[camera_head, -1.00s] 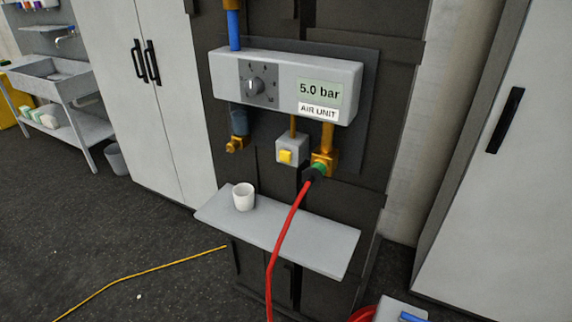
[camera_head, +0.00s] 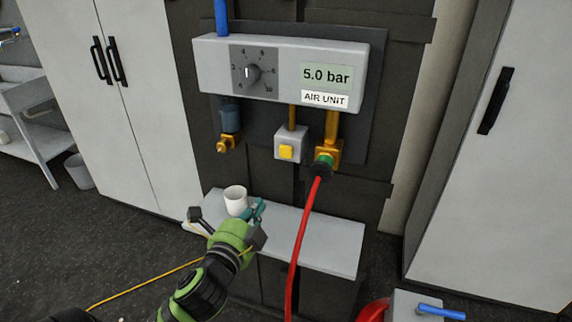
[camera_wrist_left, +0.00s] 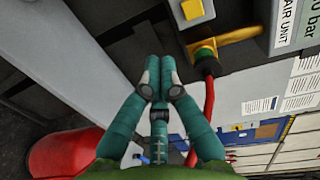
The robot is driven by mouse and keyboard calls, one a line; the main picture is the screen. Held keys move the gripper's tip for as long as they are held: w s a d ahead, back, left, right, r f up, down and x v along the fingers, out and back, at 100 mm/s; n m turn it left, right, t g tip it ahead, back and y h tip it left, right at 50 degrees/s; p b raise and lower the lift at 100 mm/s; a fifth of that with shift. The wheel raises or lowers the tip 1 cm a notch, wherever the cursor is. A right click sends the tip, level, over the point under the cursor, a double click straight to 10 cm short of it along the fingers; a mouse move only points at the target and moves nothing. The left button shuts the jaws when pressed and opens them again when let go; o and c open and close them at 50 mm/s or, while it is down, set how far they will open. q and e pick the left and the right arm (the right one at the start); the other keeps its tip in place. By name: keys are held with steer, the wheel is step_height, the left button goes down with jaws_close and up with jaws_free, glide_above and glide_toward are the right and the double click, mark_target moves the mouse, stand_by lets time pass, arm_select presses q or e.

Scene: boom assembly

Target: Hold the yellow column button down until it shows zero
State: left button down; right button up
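The yellow button (camera_head: 286,151) sits on the front of a small grey box under the air unit (camera_head: 210,62). In the left wrist view the yellow button (camera_wrist_left: 193,9) is at the top edge, beyond and right of the fingertips. The air unit's display (camera_head: 327,75) reads 5.0 bar. My left gripper (camera_head: 259,204) is over the shelf, below the button and apart from it. In the left wrist view the teal fingers of this gripper (camera_wrist_left: 159,62) are together with nothing between them. My right gripper is out of view.
A white cup (camera_head: 235,198) stands on the grey shelf (camera_head: 330,245), close behind my left gripper. A red hose (camera_head: 302,235) hangs from the green-ringed brass fitting right of the button and passes in front of the shelf. The space before the button looks clear.

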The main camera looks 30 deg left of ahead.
arm_select(q)
steer(key=r, duration=0.2)
steer(key=r+t, duration=0.1)
steer(key=shift+s+d+r+m, duration=0.3)
steer(key=shift+d+r, duration=0.05)
steer(key=shift+w, duration=0.1)
steer(key=p, duration=0.3)
glide_toward(284, 155)
steer(key=x, duration=0.6)
steer(key=shift+w+p, duration=0.3)
steer(key=shift+w, duration=0.3)
steer(key=shift+a, duration=0.1)
